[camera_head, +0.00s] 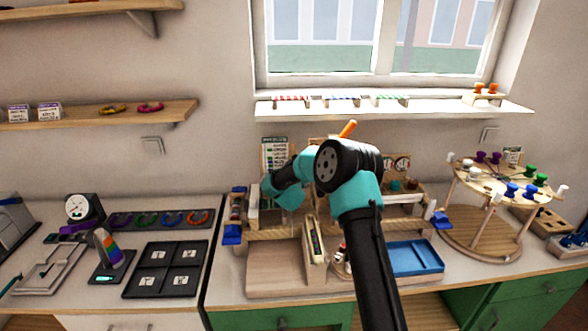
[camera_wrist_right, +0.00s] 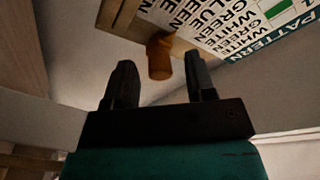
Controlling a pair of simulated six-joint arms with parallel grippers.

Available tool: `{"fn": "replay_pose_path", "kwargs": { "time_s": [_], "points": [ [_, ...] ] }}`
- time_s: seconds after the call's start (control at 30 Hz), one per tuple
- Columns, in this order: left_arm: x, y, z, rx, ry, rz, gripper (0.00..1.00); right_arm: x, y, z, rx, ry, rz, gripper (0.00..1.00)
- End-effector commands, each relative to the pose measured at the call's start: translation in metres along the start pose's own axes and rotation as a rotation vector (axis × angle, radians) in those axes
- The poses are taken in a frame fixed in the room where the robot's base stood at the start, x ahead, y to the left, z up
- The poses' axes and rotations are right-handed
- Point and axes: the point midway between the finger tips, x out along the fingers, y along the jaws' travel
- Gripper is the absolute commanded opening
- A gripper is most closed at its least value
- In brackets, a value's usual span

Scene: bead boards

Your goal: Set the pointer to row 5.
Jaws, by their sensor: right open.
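A white pattern card (camera_head: 275,153) stands upright at the back of the wooden bead station. In the right wrist view the card (camera_wrist_right: 225,25) is close and tilted, with rows of colour words. An orange-brown peg (camera_wrist_right: 159,46), which looks like the pointer, sticks out from a wooden strip (camera_wrist_right: 119,18) along the card's edge. My right gripper (camera_wrist_right: 159,64) is open, its two dark fingers on either side of the peg in the picture; I cannot tell how far apart they are in depth. In the head view my right arm hides the peg. My left gripper is not in view.
The wooden station (camera_head: 272,265) has a blue tray (camera_head: 414,257) at its right. An orange stick (camera_head: 348,128) shows behind my arm. A round wooden stand (camera_head: 474,181) with coloured spools is at right. Black trays (camera_head: 140,283) lie at left.

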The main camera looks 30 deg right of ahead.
Motion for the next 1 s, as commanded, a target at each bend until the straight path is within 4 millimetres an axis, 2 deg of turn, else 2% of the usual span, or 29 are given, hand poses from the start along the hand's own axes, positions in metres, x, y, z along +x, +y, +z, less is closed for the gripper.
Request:
{"fn": "replay_pose_path", "kwargs": {
  "time_s": [0.2, 0.5, 1.0],
  "points": [
    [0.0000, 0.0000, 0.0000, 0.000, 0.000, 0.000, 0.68, 0.0130, -0.0001, 0.0003, -0.001, -0.001, 0.000, 0.50],
    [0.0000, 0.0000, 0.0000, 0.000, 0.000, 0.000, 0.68, 0.0138, -0.0001, 0.0001, -0.001, -0.001, 0.000, 0.49],
    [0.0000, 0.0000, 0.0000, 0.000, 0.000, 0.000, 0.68, 0.0137, -0.0002, -0.0001, -0.001, 0.000, -0.001, 0.02]
  ]
}}
